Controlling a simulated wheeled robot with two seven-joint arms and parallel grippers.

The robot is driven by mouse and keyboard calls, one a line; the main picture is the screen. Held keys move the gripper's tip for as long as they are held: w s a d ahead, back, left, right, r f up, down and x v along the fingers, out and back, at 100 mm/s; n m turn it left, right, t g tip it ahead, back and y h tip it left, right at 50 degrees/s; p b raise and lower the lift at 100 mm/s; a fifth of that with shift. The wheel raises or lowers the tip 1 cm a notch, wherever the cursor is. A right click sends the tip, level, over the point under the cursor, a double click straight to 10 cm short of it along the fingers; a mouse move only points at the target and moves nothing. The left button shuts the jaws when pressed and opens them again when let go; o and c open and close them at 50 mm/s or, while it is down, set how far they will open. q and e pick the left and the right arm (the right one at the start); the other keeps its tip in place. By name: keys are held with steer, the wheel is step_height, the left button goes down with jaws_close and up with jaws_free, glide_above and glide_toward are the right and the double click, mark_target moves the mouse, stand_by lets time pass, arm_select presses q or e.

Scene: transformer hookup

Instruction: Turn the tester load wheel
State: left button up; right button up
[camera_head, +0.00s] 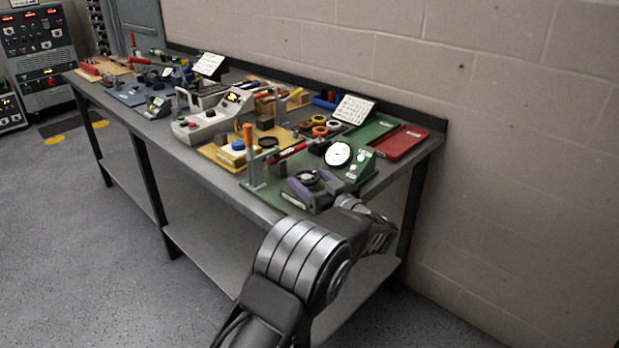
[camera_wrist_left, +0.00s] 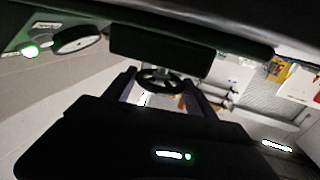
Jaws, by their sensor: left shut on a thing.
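The black load wheel (camera_head: 307,177) sits at the front of the green mat near the right end of the bench. My left gripper (camera_head: 311,184) reaches it from the front, one purple finger on either side, and is shut on it. In the left wrist view the spoked wheel (camera_wrist_left: 160,80) shows between the purple fingers (camera_wrist_left: 161,92). The exact contact is partly hidden. A round white dial (camera_head: 338,154) and a small green box (camera_head: 361,166) stand just behind the wheel. My right gripper is not in view.
A red tray (camera_head: 402,142) and a green tray (camera_head: 369,132) lie behind. A grey tester (camera_head: 212,120) and other tools crowd the bench to the left. The floor in front is clear.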

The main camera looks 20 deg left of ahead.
mark_target(315, 184)
arm_select(q)
steer(key=o, duration=1.4)
steer(key=b+v, duration=0.1)
steer(key=v, duration=0.6)
steer(key=shift+s+d, duration=0.25)
steer(key=shift+d, duration=0.05)
